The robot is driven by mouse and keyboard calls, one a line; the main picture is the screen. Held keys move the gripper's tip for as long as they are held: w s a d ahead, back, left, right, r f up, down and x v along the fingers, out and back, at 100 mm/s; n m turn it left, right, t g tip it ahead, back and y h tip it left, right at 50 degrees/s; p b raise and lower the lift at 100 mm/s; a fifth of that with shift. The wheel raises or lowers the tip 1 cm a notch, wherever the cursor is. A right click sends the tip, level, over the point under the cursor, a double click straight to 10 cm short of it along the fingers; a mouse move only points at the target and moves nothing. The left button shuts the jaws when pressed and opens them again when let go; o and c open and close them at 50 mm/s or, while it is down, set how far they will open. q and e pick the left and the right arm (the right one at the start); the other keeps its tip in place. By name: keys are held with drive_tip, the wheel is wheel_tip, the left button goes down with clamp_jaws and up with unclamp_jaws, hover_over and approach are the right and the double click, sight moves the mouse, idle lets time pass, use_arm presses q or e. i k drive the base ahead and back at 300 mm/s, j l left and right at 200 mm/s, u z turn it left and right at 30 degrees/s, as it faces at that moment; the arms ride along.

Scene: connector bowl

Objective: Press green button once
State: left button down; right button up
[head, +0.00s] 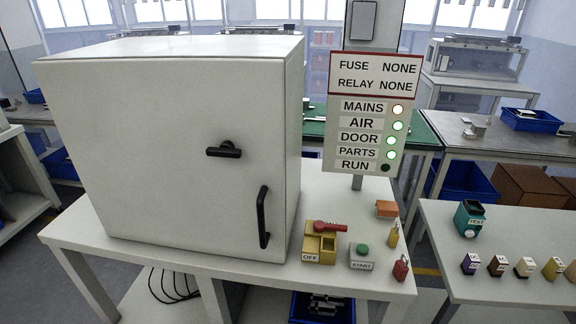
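A green button (364,248) sits on top of a small grey box with a START label (361,265), near the front right of the white table. The button stands up from the box, and nothing touches it. Neither of my grippers shows in the head view.
A white cabinet (170,150) with black handles fills the table's left. Left of the button is a yellow OFF box (318,245) with a red lever (330,227). Red (401,268) and yellow tags sit right. A sign panel (362,125) stands behind, RUN lamp dark. A side table (515,215) holds labelled blocks.

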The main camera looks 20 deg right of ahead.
sight(362, 250)
drive_tip(key=z, duration=1.25)
